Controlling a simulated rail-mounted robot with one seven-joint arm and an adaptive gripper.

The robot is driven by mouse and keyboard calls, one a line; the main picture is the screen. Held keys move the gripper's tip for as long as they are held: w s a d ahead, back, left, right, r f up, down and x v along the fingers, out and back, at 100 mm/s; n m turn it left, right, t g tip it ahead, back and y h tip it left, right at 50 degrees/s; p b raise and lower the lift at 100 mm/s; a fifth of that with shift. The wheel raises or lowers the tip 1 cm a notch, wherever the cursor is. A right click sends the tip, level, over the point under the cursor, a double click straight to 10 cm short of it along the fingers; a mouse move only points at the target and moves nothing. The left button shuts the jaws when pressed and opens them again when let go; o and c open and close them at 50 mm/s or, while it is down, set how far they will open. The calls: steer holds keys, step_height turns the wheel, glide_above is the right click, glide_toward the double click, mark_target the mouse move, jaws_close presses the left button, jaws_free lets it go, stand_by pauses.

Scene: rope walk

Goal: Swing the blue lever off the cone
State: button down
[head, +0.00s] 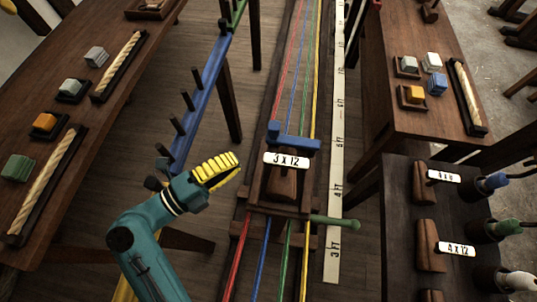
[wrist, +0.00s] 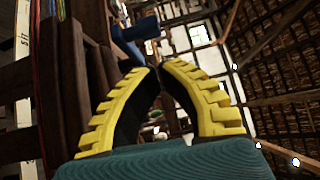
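The blue lever (head: 290,138) lies across the wooden carriage, with a short upright stub at its left end. It sits just behind the label "3 x 12" and the brown wooden cone (head: 284,184). Its exact contact with the cone is partly hidden by the label. My gripper (head: 238,163), with yellow ribbed fingers, is left of the carriage and apart from the lever. In the wrist view, its fingertips (wrist: 158,69) come together with nothing between them. Part of the blue lever (wrist: 130,46) shows beyond the fingertips there.
A green handle (head: 335,221) sticks out at the carriage's right. Red, blue, green and yellow strands run along the track. Side tables hold rope samples.

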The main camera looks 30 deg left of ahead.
steer(key=shift+s+f, duration=0.3)
steer(key=shift+f, duration=0.45)
steer(key=b, duration=0.1)
glide_toward(293, 142)
steer(key=w+r, duration=0.3)
steer(key=w, duration=0.1)
steer(key=shift+d+r, duration=0.15)
steer(key=shift+r, duration=0.05)
steer(key=shift+a+g, duration=0.2)
steer(key=shift+g, duration=0.1)
